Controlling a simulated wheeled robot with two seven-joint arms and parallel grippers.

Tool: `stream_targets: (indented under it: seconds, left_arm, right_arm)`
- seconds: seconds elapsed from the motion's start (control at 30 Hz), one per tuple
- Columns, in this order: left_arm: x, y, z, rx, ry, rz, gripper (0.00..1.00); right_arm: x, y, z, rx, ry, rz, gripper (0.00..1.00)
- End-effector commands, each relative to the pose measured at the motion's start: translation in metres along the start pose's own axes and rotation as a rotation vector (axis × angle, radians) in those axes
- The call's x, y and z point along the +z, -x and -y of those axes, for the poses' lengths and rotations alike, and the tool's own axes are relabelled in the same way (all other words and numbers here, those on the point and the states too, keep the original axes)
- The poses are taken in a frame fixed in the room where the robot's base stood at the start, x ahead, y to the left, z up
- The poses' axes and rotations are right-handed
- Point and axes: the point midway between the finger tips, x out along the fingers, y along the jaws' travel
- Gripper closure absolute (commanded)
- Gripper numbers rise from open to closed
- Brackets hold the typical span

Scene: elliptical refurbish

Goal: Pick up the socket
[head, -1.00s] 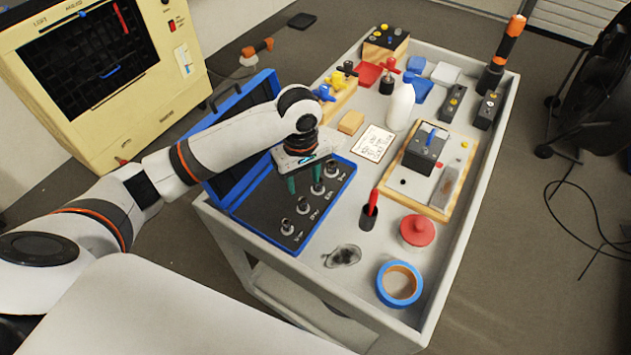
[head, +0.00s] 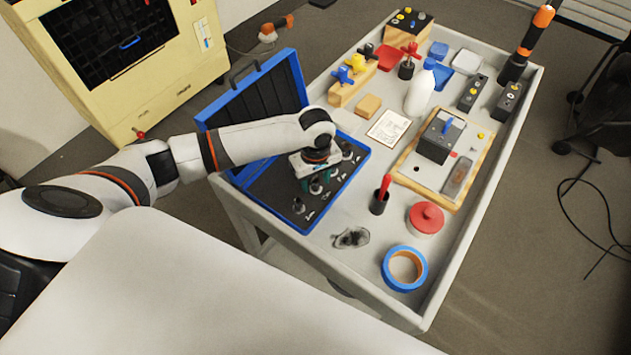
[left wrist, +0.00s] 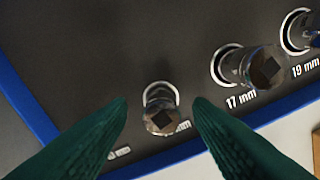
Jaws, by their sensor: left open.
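A metal socket (left wrist: 160,115) with a square hole in its top stands in a ringed recess of the dark tray, low in the left wrist view. My left gripper (left wrist: 162,104) is open, with one green finger on each side of this socket and a visible gap to both. Its size label is mostly hidden. In the head view my left gripper (head: 316,184) points down into the open blue socket case (head: 276,222). Another socket (head: 298,205) stands nearer the case's front corner. My right gripper is not in view.
More sockets stand to the right, one (left wrist: 262,68) marked 17 mm and one marked 19 mm. The case sits on a grey cart (head: 340,270). A red screwdriver in a holder (head: 379,203), a red-lidded jar (head: 425,219) and blue tape (head: 404,287) stand right of it.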

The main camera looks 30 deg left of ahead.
Motion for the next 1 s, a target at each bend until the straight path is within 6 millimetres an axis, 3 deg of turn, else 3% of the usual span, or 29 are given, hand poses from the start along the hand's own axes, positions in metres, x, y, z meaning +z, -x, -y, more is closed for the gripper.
stream_targets:
  seconds: [0.1, 0.33, 0.63, 1.0]
  left_arm:
    - [-0.0002, -0.0099, -0.0004, 0.001, -0.002, 0.001, 0.53]
    - [-0.0003, -0.0114, -0.0002, 0.0, -0.002, 0.001, 0.53]
    - [-0.0003, -0.011, -0.0001, 0.0, -0.001, 0.001, 1.0]
    - [-0.0001, -0.0045, 0.0005, -0.002, -0.001, 0.001, 1.0]
  right_arm:
    - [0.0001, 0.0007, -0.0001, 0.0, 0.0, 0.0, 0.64]
    - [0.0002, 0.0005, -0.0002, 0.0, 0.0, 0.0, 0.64]
    - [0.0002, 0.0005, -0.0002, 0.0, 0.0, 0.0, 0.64]
    - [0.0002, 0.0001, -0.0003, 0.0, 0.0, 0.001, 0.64]
